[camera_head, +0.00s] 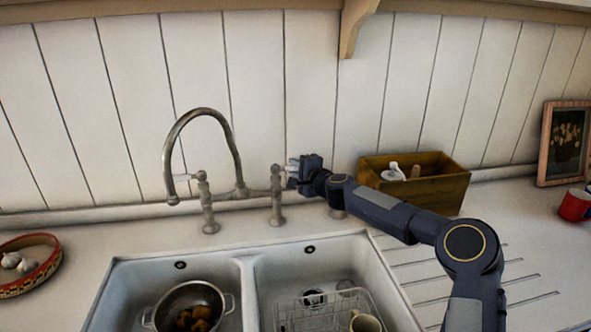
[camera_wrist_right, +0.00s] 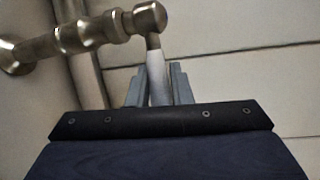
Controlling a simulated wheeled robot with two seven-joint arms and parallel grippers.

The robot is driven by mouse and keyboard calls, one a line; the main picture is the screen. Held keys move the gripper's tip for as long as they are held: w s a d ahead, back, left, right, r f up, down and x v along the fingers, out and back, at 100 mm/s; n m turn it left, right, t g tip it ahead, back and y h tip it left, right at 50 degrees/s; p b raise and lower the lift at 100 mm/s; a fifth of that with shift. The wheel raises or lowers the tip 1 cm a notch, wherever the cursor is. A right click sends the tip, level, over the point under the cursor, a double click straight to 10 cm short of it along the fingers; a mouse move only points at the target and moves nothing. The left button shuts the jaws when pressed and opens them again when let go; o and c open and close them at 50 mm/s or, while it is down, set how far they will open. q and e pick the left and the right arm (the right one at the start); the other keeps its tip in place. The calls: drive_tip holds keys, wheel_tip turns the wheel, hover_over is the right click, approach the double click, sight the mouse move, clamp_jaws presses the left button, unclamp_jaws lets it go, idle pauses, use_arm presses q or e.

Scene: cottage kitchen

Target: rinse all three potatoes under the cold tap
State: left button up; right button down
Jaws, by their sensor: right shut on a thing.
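The potatoes (camera_head: 200,314), brown and bunched together, lie in a metal colander (camera_head: 170,301) in the left basin of the sink. The frame's lower edge cuts them off, so I cannot count them all. The tap (camera_head: 233,150) is a metal bridge mixer with a high curved spout that points left. No water stream shows at its outlet. My right gripper (camera_head: 293,170) is at the tap's right valve, shut on its lever. In the right wrist view the white lever (camera_wrist_right: 156,78) stands between my fingers, below the metal valve head. My left gripper is not in view.
The right basin holds a wire rack (camera_head: 318,314) and a cream mug (camera_head: 365,323). A wooden box (camera_head: 440,190) with a white-topped bottle stands behind my right arm. A patterned bowl (camera_head: 40,275) with garlic is at left.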

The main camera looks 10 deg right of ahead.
drive_tip(key=shift+s+a+f+m+h+b, duration=0.15)
drive_tip(key=shift+s+m+h+b, duration=0.25)
drive_tip(key=shift+m+h, duration=0.3)
drive_tip(key=shift+s+a+m+t+h, duration=0.1)
drive_tip(key=shift+s+m+t+h, duration=0.1)
drive_tip(key=shift+m+h, duration=0.3)
drive_tip(key=shift+s+a+m+t+h, duration=0.1)
drive_tip(key=shift+s+m+t+h, duration=0.1)
drive_tip(key=shift+h, duration=0.5)
drive_tip(key=shift+s+a+m+g+h+p, duration=0.2)
drive_tip(key=shift+s+m+h, duration=0.25)
drive_tip(key=shift+m+h, duration=0.9)
drive_tip(key=shift+s+a+m+g+h+p, duration=0.1)
drive_tip(key=shift+s+a+m+g+h, duration=0.3)
drive_tip(key=shift+m+h, duration=0.9)
drive_tip(key=shift+s+a+m+g+h+p, duration=0.15)
drive_tip(key=shift+s+m+h, duration=0.45)
drive_tip(key=shift+h, duration=1.35)
drive_tip(key=shift+w, duration=0.1)
drive_tip(key=c, duration=1.3)
unclamp_jaws()
